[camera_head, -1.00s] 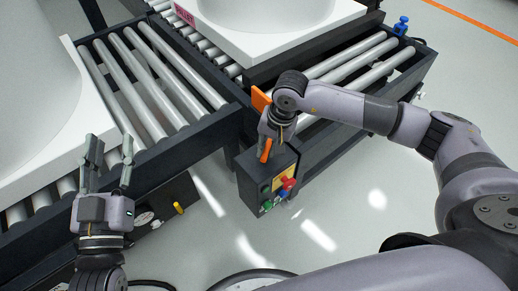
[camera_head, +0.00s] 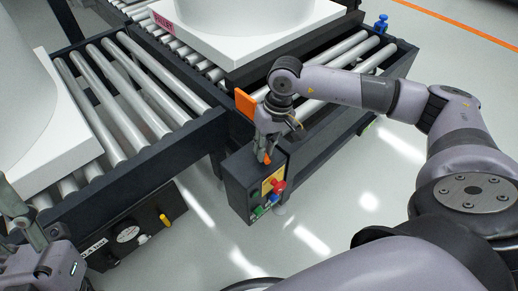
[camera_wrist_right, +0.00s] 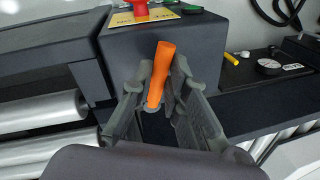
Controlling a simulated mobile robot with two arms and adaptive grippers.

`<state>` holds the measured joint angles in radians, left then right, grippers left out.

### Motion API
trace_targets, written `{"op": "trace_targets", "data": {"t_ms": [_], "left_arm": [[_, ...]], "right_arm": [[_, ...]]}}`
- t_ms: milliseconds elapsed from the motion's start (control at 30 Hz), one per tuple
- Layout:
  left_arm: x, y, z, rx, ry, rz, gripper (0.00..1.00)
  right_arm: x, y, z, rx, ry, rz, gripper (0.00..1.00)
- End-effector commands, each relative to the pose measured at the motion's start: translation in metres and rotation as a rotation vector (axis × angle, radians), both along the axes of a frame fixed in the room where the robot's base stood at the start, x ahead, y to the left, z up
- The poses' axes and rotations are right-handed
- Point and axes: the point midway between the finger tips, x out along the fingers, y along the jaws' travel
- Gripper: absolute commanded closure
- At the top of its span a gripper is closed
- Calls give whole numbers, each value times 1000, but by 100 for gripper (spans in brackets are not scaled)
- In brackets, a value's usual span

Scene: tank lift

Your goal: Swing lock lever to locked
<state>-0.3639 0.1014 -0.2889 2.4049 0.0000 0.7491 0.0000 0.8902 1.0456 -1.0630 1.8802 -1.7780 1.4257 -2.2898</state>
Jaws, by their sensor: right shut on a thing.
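The orange lock lever (camera_wrist_right: 161,72) stands between the two fingers of my right gripper (camera_wrist_right: 158,92) in the right wrist view, and the gripper is shut on it. In the head view only the lever's orange tip (camera_head: 267,160) shows below my right gripper (camera_head: 264,146), above the dark control box (camera_head: 239,188). The rest of the lever is hidden by the fingers. My left gripper (camera_head: 35,225) is at the lower left edge, partly cut off, with its fingers apart and nothing seen between them.
The control box carries a red button (camera_head: 278,185) and green and blue ones. An orange plate (camera_head: 245,104) stands just behind my right gripper. Roller conveyors (camera_head: 140,92) bear large white bases (camera_head: 250,55). Another panel (camera_head: 128,235) with a yellow knob is at lower left.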

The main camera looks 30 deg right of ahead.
Motion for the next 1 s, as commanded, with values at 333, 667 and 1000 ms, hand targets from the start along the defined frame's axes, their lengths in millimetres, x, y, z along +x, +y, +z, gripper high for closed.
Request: {"op": "trace_targets", "data": {"t_ms": [333, 667, 1000], "left_arm": [[-3, 1, 1, -5, -16, -1, 60], [-3, 1, 1, -4, -15, -1, 60], [-2, 1, 1, -5, -13, -1, 60]], "right_arm": [[-1, -2, 0, -1, -1, 7, 100], [0, -2, 0, 0, -1, 6, 72], [0, -2, 0, 0, -1, 7, 65]]}}
